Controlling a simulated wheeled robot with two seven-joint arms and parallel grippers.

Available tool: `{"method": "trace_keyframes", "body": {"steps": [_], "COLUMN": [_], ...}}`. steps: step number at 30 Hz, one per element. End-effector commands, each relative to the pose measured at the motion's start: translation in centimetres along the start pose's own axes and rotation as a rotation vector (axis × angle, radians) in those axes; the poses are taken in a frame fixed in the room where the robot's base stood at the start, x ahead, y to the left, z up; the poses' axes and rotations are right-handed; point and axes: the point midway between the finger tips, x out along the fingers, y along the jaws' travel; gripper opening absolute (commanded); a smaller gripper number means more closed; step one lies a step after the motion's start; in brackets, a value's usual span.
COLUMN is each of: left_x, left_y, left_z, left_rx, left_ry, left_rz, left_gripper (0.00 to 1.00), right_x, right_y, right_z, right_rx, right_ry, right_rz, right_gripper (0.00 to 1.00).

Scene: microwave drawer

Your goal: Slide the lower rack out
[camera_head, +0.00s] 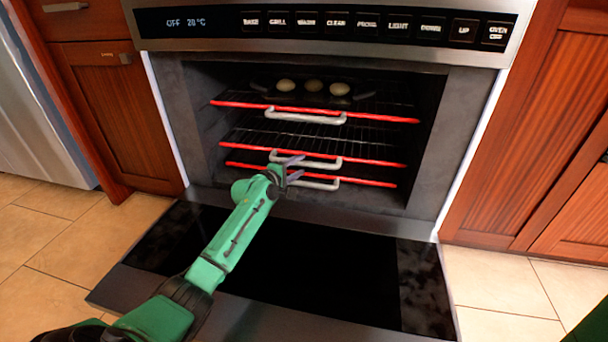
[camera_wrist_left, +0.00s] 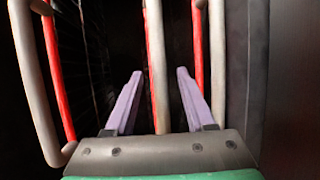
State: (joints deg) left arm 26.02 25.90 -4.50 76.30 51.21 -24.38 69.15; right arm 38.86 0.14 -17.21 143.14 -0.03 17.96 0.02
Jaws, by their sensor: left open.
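The open oven holds three racks with red front rails and pale handles. The lowest rack (camera_head: 370,182) sits just under the middle rack (camera_head: 375,162), and the upper rack (camera_head: 385,118) is higher. All appear pushed in. My left gripper (camera_head: 296,168) is open and empty in front of the two lower handles. In the left wrist view its purple fingers (camera_wrist_left: 154,75) lie on either side of the middle handle (camera_wrist_left: 156,110). The lowest handle (camera_wrist_left: 218,60) is just outside the right finger, and the upper handle (camera_wrist_left: 34,80) is far left. Contact cannot be told. My right gripper is out of view.
The oven door (camera_head: 310,265) is folded down flat under my left arm. Wooden cabinets (camera_head: 125,115) flank the oven. Tiled floor (camera_head: 510,300) is clear at both sides.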

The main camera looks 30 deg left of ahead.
Motion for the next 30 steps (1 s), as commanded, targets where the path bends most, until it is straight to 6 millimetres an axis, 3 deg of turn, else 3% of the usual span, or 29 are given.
{"method": "trace_keyframes", "body": {"steps": [1, 5, 14, 18, 19, 30], "left_x": [1.1, 2.6, 2.9, 2.9, 2.9, 2.9], "left_y": [-0.6, -0.3, 0.1, 0.0, 0.0, 0.0], "left_z": [-0.1, -0.1, 0.0, 0.0, 0.0, 0.0], "left_rx": [0.000, 0.001, 0.002, 0.002, 0.002, 0.002], "left_ry": [0.000, 0.000, -0.001, 0.000, 0.000, 0.000], "left_rz": [0.003, 0.002, -0.001, 0.000, 0.000, -0.001], "left_gripper": [0.55, 0.55, 0.55, 0.05, 0.00, 0.00], "right_x": [-1.2, -2.0, -1.9, -1.9, -1.9, -1.9], "right_y": [-0.3, -0.5, -0.5, -0.5, -0.5, -0.5], "right_z": [-0.6, -0.8, -0.8, -0.8, -0.8, -0.8], "right_rx": [-0.001, -0.001, -0.001, -0.001, -0.001, 0.000], "right_ry": [0.002, 0.002, 0.003, 0.003, 0.003, 0.003], "right_rz": [-0.001, -0.001, -0.002, -0.002, -0.002, -0.002], "right_gripper": [0.50, 0.50, 0.50, 0.50, 0.50, 0.50]}}
